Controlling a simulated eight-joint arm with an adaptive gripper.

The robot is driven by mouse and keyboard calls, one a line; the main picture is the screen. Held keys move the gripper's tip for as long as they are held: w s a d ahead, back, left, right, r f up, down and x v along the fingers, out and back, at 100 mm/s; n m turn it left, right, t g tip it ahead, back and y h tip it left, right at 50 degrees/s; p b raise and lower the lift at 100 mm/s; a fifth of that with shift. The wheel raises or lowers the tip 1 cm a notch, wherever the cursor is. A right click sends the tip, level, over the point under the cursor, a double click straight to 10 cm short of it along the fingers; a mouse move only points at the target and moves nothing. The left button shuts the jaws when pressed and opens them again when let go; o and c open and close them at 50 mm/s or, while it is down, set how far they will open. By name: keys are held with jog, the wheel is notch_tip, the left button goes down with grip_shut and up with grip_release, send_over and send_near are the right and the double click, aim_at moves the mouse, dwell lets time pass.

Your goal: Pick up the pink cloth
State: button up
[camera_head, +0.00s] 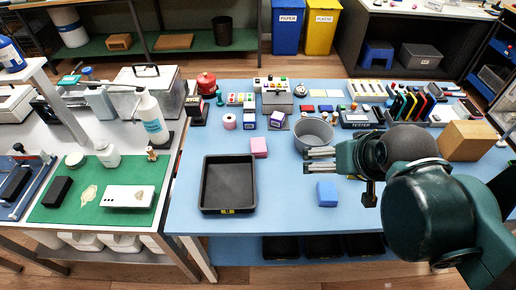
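The pink cloth (259,147) is a small folded block lying on the blue table, just beyond the upper right corner of the black tray. Its top and front show and nothing covers it. My gripper (305,160) is to the right of the cloth and apart from it. Its fingers point left, with a gap visible between them and nothing held.
The black tray (228,209) sits at the table's front left. A grey bowl (314,143) stands right behind my gripper, and a blue block (327,193) lies in front of it. Small boxes (277,118) and a pink roll (229,121) stand behind the cloth.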

jog(key=shift+c, duration=0.2)
jog(key=c, duration=1.1)
jog(key=m+g+p, duration=0.7)
jog(key=m+p, duration=0.8)
jog(key=m, duration=0.1)
send_over(258, 145)
jog(key=f, duration=0.8)
jog(key=shift+d, duration=0.2)
jog(key=shift+a+f+m, duration=0.25)
jog(key=shift+f+m, duration=0.15)
jog(key=shift+f, duration=0.1)
